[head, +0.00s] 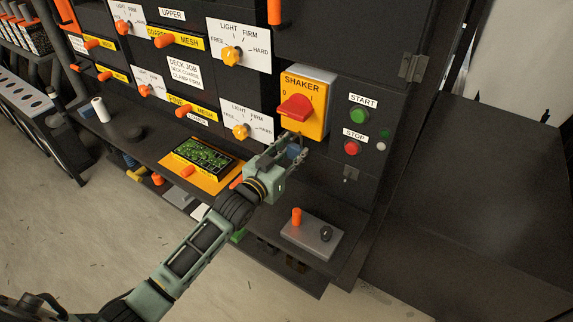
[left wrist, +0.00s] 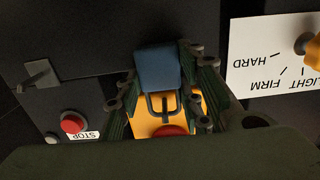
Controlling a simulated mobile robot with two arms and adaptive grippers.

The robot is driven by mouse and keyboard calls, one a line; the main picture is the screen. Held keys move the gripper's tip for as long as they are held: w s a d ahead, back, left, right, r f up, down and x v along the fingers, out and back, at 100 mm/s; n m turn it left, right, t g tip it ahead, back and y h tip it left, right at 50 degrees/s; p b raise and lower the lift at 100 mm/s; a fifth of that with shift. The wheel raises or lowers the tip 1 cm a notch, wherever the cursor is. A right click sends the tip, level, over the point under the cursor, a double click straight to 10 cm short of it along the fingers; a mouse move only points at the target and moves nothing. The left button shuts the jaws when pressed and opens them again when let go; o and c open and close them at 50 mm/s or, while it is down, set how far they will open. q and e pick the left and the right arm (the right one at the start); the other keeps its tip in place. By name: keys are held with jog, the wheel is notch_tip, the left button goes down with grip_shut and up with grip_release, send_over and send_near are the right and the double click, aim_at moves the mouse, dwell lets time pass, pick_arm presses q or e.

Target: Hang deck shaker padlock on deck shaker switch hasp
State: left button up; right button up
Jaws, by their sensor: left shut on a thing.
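My left gripper (head: 288,148) is shut on the blue padlock (head: 295,152) just below the yellow shaker switch box (head: 317,125). The box has a red rotary handle (head: 296,107) and marks 0 and I. In the left wrist view the blue padlock (left wrist: 158,68) sits between the fingers of the left gripper (left wrist: 160,92). Its dark U-shaped shackle (left wrist: 152,106) lies in front of the yellow box (left wrist: 141,128) and points toward the red handle (left wrist: 171,131). I cannot make out the hasp, or whether the shackle touches it. My right gripper is not in view.
A green start button (head: 359,116) and red stop button (head: 352,147) are right of the switch box. A small bracket (head: 350,173) sticks out below them.

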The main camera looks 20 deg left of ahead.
pick_arm(q)
jog(key=o, duration=1.3)
jog(key=shift+f, duration=0.1)
jog(key=shift+s, duration=0.1)
jog(key=f+v, duration=0.1)
jog(key=v, duration=1.1)
jog(key=s+a+f+n+g+y, duration=0.1)
jog(key=s+a+f+g+y, duration=0.1)
jog(key=f, duration=0.9)
jog(key=s+a+f+g+y, duration=0.1)
jog(key=a+f+g, duration=0.1)
jog(key=f, duration=0.9)
jog(key=s+a+f+g+y, duration=0.1)
jog(key=s+f+g, duration=0.1)
jog(key=s+f, duration=0.45)
jog(key=s+a+f+g, duration=0.15)
jog(key=s+f, duration=0.25)
jog(key=f, duration=0.5)
jog(key=s+d+f+g, duration=0.1)
jog(key=s+f+g, duration=0.1)
jog(key=s+f, duration=0.4)
jog(key=s+d+f+g, duration=0.1)
jog(key=s+f+g, duration=0.2)
jog(key=s, duration=1.3)
jog(key=s+d+f+g, duration=0.2)
jog(key=s+f+g, duration=0.1)
jog(key=s+f, duration=0.6)
jog(key=shift+s+y, duration=0.4)
jog(key=shift+s, duration=0.6)
jog(key=shift+d, duration=0.1)
